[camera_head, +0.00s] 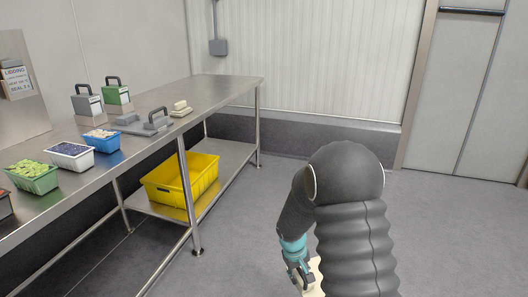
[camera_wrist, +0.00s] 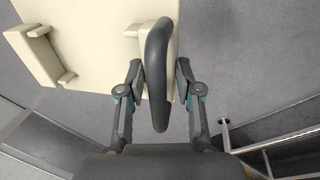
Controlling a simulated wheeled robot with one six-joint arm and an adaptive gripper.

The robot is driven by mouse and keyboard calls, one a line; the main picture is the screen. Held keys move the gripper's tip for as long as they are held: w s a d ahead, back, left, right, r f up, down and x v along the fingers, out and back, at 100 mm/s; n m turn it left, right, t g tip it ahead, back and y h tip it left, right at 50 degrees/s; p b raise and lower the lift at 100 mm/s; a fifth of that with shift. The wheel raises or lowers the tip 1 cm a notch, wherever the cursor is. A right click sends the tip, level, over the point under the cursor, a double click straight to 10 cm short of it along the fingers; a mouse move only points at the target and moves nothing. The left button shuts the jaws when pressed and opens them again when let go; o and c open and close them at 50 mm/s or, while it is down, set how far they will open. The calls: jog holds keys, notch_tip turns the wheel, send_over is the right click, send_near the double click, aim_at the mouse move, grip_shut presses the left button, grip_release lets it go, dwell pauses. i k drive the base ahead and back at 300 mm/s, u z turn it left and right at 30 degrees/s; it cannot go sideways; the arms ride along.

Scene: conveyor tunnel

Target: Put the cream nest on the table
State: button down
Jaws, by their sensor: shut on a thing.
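My gripper (camera_wrist: 159,72) is shut on the dark curved handle of the cream nest (camera_wrist: 95,45) in the wrist view. The nest is a flat cream piece with a raised block at its left, and its far edge runs out of the picture. It hangs over the grey floor. In the head view my gripper (camera_head: 299,272) is low, right of the table, with only a sliver of the cream nest (camera_head: 317,274) showing beside it; my arm hides the rest. The steel table (camera_head: 215,88) stands at the left, apart from the nest.
On the table are a green tray (camera_head: 34,181), a white punnet (camera_head: 72,160), a blue punnet (camera_head: 102,143), grey and green handled blocks (camera_head: 117,95), grey handled plates (camera_head: 145,126) and small cream pieces (camera_head: 180,109). A yellow crate (camera_head: 168,190) sits on the lower shelf. The tabletop's far end is clear.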

aim_at(190, 97)
jog(key=z, duration=0.2)
jog(key=i, duration=1.45)
jog(key=u, duration=0.15)
